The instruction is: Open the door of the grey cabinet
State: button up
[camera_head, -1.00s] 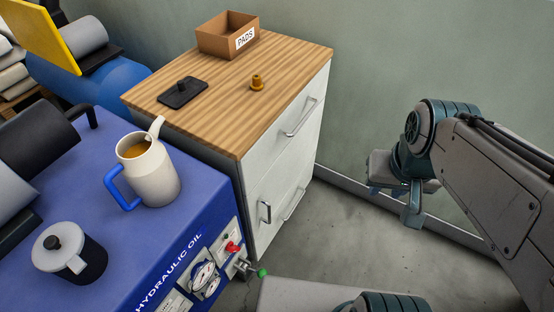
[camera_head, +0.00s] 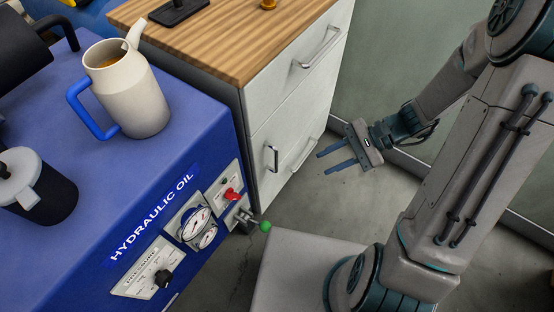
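The grey cabinet (camera_head: 262,123) has a wooden top and light grey fronts, and stands behind the blue hydraulic oil unit. A drawer with a long bar handle (camera_head: 320,47) is at its upper front. Below it, a vertical handle (camera_head: 271,159) sits near the left edge of the lower front, and another slanted bar handle (camera_head: 302,154) shows to its right. The lower fronts look closed. My gripper (camera_head: 327,161) is open and empty, its two fingers pointing left toward the cabinet's front. In the picture it is right of the vertical handle and apart from it.
The blue hydraulic oil unit (camera_head: 188,119) stands left, with gauges, a red knob (camera_head: 230,194) and a green-tipped lever (camera_head: 264,226) jutting near the cabinet's lower left. A cream jug (camera_head: 138,95) stands on it. Grey floor (camera_head: 345,205) lies clear before the cabinet.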

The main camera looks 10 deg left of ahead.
jog(key=w+a+f+m+t+y+b, duration=0.25)
jog(key=f+m+y+b, duration=0.2)
jog(key=f, duration=0.55)
jog(key=m+t+y+b, duration=0.3)
jog(key=m+t+b, duration=0.3)
jog(key=m, duration=0.2)
send_over(276, 170)
jog(key=shift+h, duration=0.25)
jog(key=f, duration=1.1)
jog(key=shift+w+a+f, duration=0.1)
jog(key=shift+w+f, duration=0.25)
jog(key=shift+f, duration=0.05)
grip_shut()
